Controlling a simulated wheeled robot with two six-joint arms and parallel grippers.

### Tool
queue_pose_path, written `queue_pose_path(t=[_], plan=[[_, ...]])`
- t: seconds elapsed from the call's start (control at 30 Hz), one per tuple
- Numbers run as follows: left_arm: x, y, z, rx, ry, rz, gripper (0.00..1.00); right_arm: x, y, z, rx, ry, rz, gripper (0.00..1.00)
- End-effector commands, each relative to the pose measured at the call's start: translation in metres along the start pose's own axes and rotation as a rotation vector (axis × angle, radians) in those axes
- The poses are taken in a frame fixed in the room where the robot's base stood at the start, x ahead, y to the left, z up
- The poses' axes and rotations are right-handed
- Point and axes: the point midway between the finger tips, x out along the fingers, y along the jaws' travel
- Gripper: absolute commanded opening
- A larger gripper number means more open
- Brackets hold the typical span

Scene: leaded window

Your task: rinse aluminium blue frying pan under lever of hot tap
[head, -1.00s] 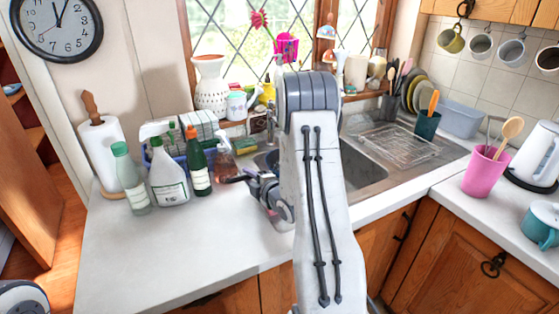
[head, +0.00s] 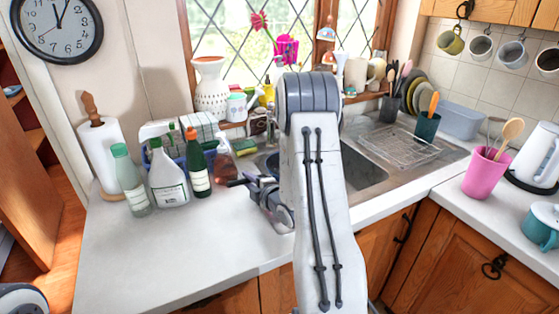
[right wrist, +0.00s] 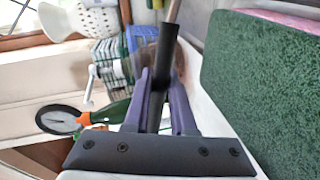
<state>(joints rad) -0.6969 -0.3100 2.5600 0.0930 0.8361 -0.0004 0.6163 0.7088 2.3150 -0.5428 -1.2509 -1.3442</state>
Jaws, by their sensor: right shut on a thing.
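My right gripper (head: 240,184) is low over the counter at the sink's left edge in the head view. In the right wrist view its purple fingers (right wrist: 158,100) are shut on a black handle (right wrist: 160,48) with a thin pale shaft beyond it. I cannot tell what the handle belongs to. My left gripper is out of view.
A white spray bottle (head: 168,182), a pale green-capped bottle (head: 130,182) and a green bottle (head: 197,172) stand left of the gripper. A textured green block (right wrist: 265,75) with a pink edge is close in the right wrist view. The front left counter (head: 165,255) is clear.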

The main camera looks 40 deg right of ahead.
Motion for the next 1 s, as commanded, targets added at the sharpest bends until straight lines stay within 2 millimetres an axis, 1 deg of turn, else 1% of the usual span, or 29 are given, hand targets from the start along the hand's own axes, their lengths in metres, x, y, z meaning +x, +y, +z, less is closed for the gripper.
queue_pose_path(t=[0.5,1.0], plan=[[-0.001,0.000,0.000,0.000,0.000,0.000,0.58,-0.002,0.004,-0.001,-0.004,0.001,0.006,0.00],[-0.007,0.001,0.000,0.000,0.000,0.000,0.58,-0.037,0.022,-0.025,-0.005,0.001,0.006,0.00]])
